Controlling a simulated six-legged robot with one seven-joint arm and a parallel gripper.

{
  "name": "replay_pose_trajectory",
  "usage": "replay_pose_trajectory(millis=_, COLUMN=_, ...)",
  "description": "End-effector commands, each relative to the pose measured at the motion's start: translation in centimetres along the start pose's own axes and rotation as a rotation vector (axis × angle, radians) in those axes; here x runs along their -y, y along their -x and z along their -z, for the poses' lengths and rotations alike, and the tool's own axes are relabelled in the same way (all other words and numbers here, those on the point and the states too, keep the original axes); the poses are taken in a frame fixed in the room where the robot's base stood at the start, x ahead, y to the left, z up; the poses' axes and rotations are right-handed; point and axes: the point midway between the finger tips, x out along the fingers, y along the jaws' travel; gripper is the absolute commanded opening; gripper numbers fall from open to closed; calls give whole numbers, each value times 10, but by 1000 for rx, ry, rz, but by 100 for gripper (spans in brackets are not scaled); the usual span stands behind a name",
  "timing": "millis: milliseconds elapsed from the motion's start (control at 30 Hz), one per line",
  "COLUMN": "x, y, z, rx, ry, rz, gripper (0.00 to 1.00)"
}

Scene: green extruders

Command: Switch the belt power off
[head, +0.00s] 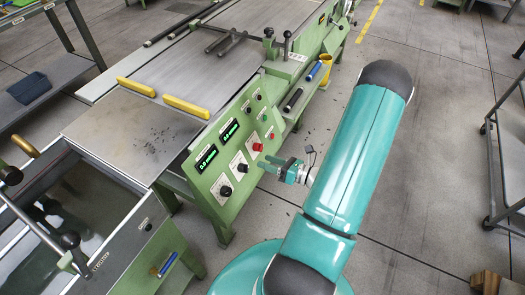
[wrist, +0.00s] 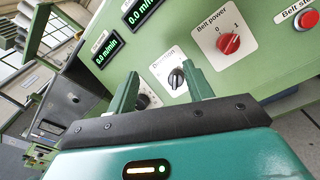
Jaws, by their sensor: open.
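The red belt power knob (wrist: 228,43) sits on a white plate marked 0 and 1 on the green panel, in the upper right of the wrist view. In the head view the red knob (head: 257,147) is on the panel's sloping front. I cannot tell for sure which mark it points to. My gripper (wrist: 163,73) is open and empty, its fingers apart in front of the black direction knob (wrist: 177,76). The belt power knob is outside the fingers, beyond the right one. In the head view my gripper (head: 263,163) is close to the panel, just below the red knob.
A red belt button (wrist: 306,19) is right of the knob, its label cut off. Another black knob (wrist: 143,100) is partly behind the left finger. Two displays (wrist: 104,52) read 0.0 m/min. The panel belongs to a green machine (head: 215,205); open floor (head: 430,130) lies right of my arm.

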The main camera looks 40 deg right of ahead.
Motion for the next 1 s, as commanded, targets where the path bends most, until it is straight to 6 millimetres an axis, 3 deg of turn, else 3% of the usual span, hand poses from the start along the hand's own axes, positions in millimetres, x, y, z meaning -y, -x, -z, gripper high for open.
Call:
replay_pose_trajectory(millis=100, x=36, y=29, z=25, rx=143, ry=-156, rz=144, gripper=51)
replay_pose_trajectory(millis=200, x=54, y=46, z=38, rx=226, ry=-237, rz=225, gripper=51)
replay_pose_trajectory(millis=367, x=66, y=56, z=48, rx=283, ry=-288, rz=278, gripper=51)
replay_pose_trajectory(millis=567, x=73, y=37, z=43, rx=283, ry=-290, rz=278, gripper=51)
replay_pose_trajectory(millis=1000, x=98, y=-42, z=24, rx=281, ry=-288, rz=277, gripper=51)
